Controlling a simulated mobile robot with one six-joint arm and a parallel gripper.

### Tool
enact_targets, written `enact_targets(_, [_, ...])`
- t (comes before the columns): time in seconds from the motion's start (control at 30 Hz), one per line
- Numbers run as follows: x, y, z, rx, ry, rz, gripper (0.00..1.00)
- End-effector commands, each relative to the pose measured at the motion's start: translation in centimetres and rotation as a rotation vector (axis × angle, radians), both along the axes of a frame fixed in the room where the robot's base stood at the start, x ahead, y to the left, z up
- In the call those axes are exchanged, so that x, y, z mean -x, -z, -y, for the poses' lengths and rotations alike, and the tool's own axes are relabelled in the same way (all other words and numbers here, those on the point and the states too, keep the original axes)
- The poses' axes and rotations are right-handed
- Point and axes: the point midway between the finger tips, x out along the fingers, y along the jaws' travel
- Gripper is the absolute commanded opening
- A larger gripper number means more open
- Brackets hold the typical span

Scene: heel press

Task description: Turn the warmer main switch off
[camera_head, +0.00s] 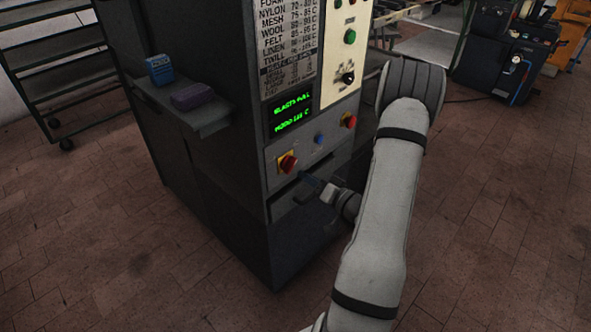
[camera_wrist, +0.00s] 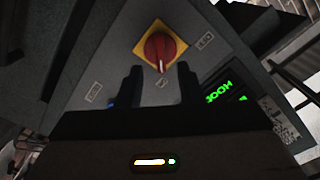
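A red rotary switch on a yellow plate (camera_head: 287,163) sits at the left of the machine's lower panel. A red-and-yellow switch, which looks like the same one, is in the upper middle of the wrist view (camera_wrist: 160,50), its white mark pointing down in the picture toward the gripper. My gripper (camera_head: 318,186) is in front of the panel, below and right of this switch in the head view. In the wrist view my two fingers (camera_wrist: 160,84) are apart with nothing between them, short of the knob. Small labels surround the switch; I cannot read them.
A second red knob (camera_head: 348,120) and a blue button (camera_head: 319,138) share the panel. A green-lettered display (camera_head: 292,112) is above. A side shelf (camera_head: 205,117) holds a blue block (camera_head: 159,69) and a purple block (camera_head: 192,96). Open floor lies right.

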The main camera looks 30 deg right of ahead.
Motion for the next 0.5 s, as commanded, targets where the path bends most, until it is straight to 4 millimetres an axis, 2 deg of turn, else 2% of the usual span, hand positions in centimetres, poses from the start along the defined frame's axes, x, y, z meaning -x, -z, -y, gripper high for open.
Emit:
enact_targets(0.1, [-2.0, -0.1, -0.9, 0.001, -0.005, 0.0, 0.34])
enact_targets(0.3, [-4.6, 0.0, -1.8, 0.003, -0.002, 0.0, 0.34])
enact_targets(0.5, [-5.6, 0.0, -2.1, 0.002, 0.001, -0.002, 0.34])
